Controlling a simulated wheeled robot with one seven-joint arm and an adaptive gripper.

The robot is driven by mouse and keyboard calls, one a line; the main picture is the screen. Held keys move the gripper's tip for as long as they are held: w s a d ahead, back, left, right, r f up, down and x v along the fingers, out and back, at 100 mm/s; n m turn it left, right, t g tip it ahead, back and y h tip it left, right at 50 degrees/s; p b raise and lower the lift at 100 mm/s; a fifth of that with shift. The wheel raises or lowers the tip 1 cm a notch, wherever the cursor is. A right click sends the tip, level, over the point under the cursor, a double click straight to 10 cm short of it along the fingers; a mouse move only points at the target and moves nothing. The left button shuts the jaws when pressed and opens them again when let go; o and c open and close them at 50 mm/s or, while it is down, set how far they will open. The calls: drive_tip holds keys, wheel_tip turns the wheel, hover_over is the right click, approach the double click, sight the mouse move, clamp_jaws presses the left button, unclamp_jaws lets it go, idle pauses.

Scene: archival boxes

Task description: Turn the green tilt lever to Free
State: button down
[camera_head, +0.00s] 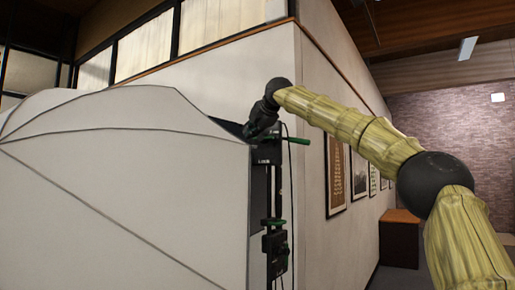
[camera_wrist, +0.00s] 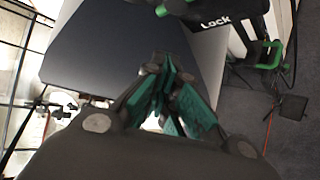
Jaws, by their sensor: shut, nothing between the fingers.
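A black bracket (camera_head: 268,158) with a small pale label stands on a dark upright beside the large white panel in the head view. A green lever (camera_head: 299,141) sticks out to its right. In the wrist view the black bracket (camera_wrist: 237,35) reads "Lock" at the upper right, with a green handle (camera_wrist: 271,55) beside it. Another green piece (camera_wrist: 164,9) is cut off by the top edge; I cannot tell which is the tilt lever. My gripper (camera_head: 252,130) is just above and left of the bracket. Its teal-padded fingers (camera_wrist: 172,84) are shut and empty, apart from the green parts.
A large white panel (camera_head: 120,190) fills the left of the head view. A second green lever (camera_head: 274,222) sits lower on the upright above a black block (camera_head: 275,245). A dark flat panel (camera_wrist: 110,48) lies beyond my fingers. Framed pictures (camera_head: 338,172) hang on the wall.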

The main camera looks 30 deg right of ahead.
drive_tip(key=shift+s+a+r, duration=0.25)
drive_tip(key=shift+a+r, duration=0.05)
drive_tip(key=shift+r, duration=0.25)
drive_tip(key=shift+s+a+r, duration=0.25)
drive_tip(key=shift+r, duration=0.3)
